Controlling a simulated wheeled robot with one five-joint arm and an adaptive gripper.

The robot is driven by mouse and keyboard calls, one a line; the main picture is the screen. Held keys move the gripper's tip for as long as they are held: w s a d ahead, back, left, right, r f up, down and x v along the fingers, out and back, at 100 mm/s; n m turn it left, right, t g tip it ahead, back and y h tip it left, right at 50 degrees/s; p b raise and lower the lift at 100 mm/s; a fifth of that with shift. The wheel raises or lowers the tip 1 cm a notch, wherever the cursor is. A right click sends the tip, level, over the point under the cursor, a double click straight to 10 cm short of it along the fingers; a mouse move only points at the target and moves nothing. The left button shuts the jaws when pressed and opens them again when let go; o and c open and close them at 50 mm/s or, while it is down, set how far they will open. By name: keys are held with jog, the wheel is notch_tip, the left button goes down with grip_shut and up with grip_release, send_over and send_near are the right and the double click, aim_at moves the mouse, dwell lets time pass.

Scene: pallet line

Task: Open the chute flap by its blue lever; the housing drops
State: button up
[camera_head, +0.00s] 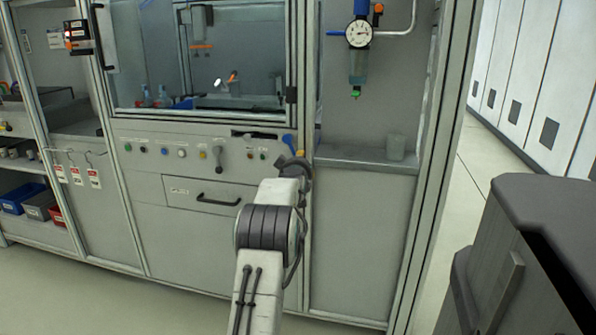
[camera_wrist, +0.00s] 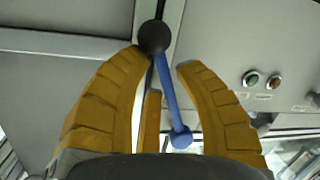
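The blue lever (camera_head: 288,141) is on the cabinet front, right of the button row, with its lower part hidden behind my arm. In the wrist view the blue lever (camera_wrist: 169,91) is a thin rod with a black ball knob (camera_wrist: 154,37). My gripper (camera_wrist: 163,63) has its yellow fingers apart on either side of the rod, with the knob just beyond the fingertips. A gap shows between the right finger and the rod; I cannot tell whether another finger touches it. My arm mostly hides the gripper in the head view. I cannot clearly identify the chute flap or a housing.
A dark slot (camera_head: 254,135) lies left of the lever, above several buttons and a grey knob (camera_head: 218,158). A drawer (camera_head: 208,194) is below. A pressure gauge (camera_head: 359,33) hangs at upper right, above a shelf with a grey cup (camera_head: 396,147). Open floor lies right of the cabinet.

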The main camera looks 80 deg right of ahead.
jog(key=v, duration=1.1)
jog(key=shift+a, duration=0.25)
dwell(0.6)
